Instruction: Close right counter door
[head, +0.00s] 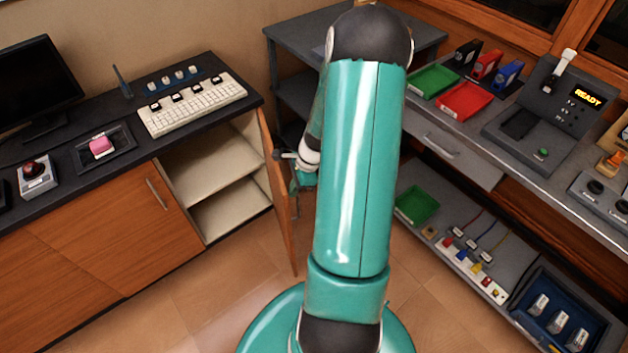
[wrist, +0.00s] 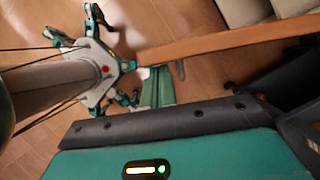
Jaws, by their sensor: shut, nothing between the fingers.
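The right counter door (head: 276,195) is a wooden panel, standing open and seen nearly edge-on at the right end of the left counter (head: 110,225). The cabinet behind it shows two pale, empty shelf spaces (head: 205,165). My gripper (head: 293,172) is at the door's right, outer side, partly hidden by my arm; it is shut and holds nothing. I cannot tell whether it touches the door. In the wrist view, the door (wrist: 225,42) runs across the upper right as a wooden strip, with the pale cabinet shelves beyond it.
The left counter door (head: 150,205) is shut. A keyboard (head: 193,103) and a pink block (head: 101,147) sit on the countertop. A grey workbench (head: 455,155) with trays stands at the right, and a dark shelf unit (head: 290,45) behind. Tiled floor (head: 200,300) is clear before the cabinet.

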